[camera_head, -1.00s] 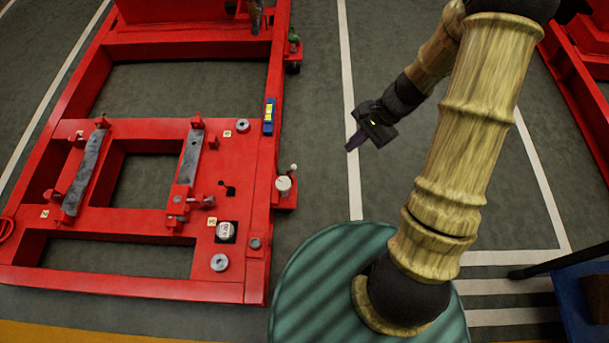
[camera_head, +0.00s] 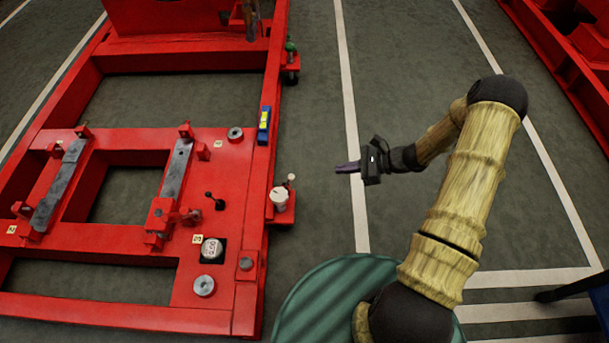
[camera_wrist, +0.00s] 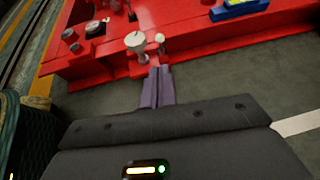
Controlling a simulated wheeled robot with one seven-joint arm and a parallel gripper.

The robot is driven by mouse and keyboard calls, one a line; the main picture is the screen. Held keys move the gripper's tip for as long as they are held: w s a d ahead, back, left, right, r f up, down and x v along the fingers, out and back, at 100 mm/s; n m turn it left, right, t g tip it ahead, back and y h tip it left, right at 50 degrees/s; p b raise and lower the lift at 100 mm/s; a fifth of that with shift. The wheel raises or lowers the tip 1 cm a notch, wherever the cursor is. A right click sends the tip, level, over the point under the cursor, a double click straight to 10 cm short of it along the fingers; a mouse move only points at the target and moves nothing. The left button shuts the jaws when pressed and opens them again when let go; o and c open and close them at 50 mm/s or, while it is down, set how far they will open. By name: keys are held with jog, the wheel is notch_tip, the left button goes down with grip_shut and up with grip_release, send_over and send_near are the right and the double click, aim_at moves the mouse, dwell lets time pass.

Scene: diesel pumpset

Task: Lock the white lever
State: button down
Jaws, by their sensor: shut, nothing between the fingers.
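A small lever with a white ball tip (camera_head: 291,178) stands on a red bracket at the right side of the red frame. It also shows in the wrist view (camera_wrist: 160,38). A round white knob (camera_head: 279,198) sits just beside it, and also shows in the wrist view (camera_wrist: 135,41). My gripper (camera_head: 338,169) is to the right of the lever, with clear space between them, and points left toward it. In the wrist view its purple fingers (camera_wrist: 159,72) are together and empty, with the bracket just beyond their tips.
The red frame (camera_head: 150,306) fills the left side. A blue and yellow block (camera_head: 264,125) sits on its right rail, and a black lever (camera_head: 214,201) and a round gauge (camera_head: 211,249) are farther left. Grey floor is clear between the frame and my arm.

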jog(key=b+x, duration=0.9)
jog(key=x, duration=0.5)
jog(key=shift+r+p, duration=0.2)
jog(key=shift+p, duration=0.1)
